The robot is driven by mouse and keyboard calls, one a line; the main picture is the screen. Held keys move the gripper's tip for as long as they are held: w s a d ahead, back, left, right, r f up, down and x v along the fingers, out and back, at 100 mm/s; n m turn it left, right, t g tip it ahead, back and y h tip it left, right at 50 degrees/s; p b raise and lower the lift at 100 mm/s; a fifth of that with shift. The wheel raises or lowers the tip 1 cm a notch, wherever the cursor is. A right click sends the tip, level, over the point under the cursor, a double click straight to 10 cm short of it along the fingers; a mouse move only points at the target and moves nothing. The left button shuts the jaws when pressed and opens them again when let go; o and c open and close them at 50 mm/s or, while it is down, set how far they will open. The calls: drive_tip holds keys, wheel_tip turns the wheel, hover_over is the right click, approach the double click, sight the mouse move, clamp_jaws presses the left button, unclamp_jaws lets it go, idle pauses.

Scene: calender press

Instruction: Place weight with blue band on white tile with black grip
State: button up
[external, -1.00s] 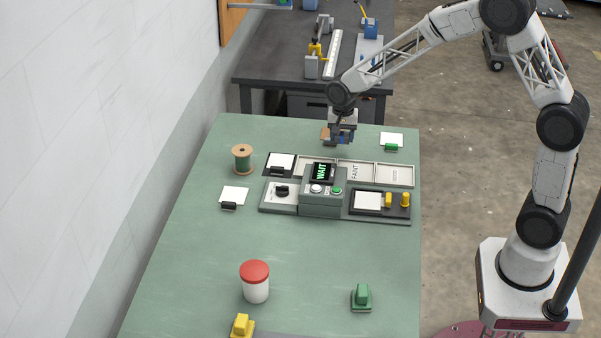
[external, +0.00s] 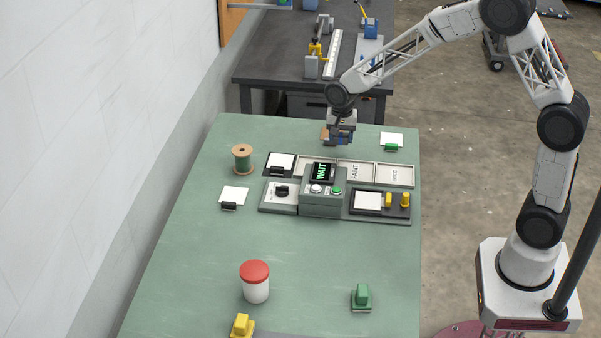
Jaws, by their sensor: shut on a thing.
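My gripper (external: 340,136) is at the far side of the green table, behind the grey press. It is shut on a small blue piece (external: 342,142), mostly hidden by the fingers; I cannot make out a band. One white tile with a black grip (external: 235,194) lies on the bare table at the left. Another white tile with a black grip (external: 283,160) lies on a dark square left of the labelled trays. Both are to the left of my gripper and nearer the camera.
The press (external: 320,201) shows WAIT. Labelled trays (external: 395,174) stand behind it. A thread spool (external: 242,158), a tile with a green grip (external: 391,138), a red-lidded jar (external: 255,283), a green block (external: 361,298) and a yellow block (external: 241,326) stand around.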

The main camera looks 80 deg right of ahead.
drive_tip(key=w+a, duration=0.1)
drive_tip(key=a, duration=0.3)
drive_tip(key=w+a, duration=0.1)
drive_tip(key=a, duration=0.3)
drive_tip(key=w+a, duration=0.1)
drive_tip(key=a, duration=0.3)
drive_tip(key=shift+w+a+r, duration=0.25)
drive_tip(key=shift+a+r, duration=0.05)
drive_tip(key=shift+r, duration=0.1)
hover_over(281, 164)
drive_tip(key=shift+w+f, duration=0.1)
drive_tip(key=shift+f, duration=0.6)
drive_tip(key=shift+f, duration=1.8)
drive_tip(key=shift+f, duration=0.15)
drive_tip(key=o, duration=1.2)
